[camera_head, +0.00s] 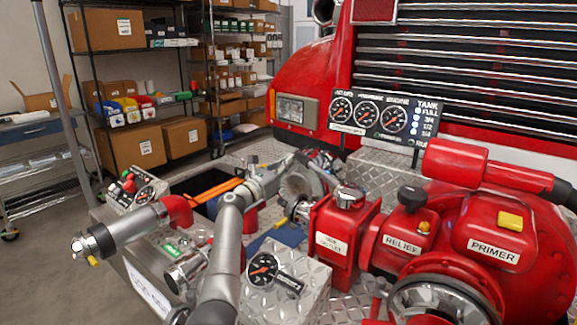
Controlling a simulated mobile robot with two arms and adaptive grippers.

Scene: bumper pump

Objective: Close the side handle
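A red block labelled as the side outlet (331,243) stands right of centre on the diamond-plate bumper. A silver-topped knob (348,196) sits on top of it; I cannot tell whether this is the side handle or how it is set. My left arm rises in grey links from the bottom edge and bends right behind the gauge box. My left gripper (318,168) is at the arm's far end, just behind and left of the red block. Its fingers are small and mixed with metal fittings, so its opening and any contact are unclear. My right gripper does not show.
Right of the block are the relief valve (403,244) with a black knob and the primer box (494,247). A pressure gauge (263,270) is in front. A silver outlet pipe (128,230) juts left. A gauge panel (381,115) stands behind. Shelves with boxes fill the back left.

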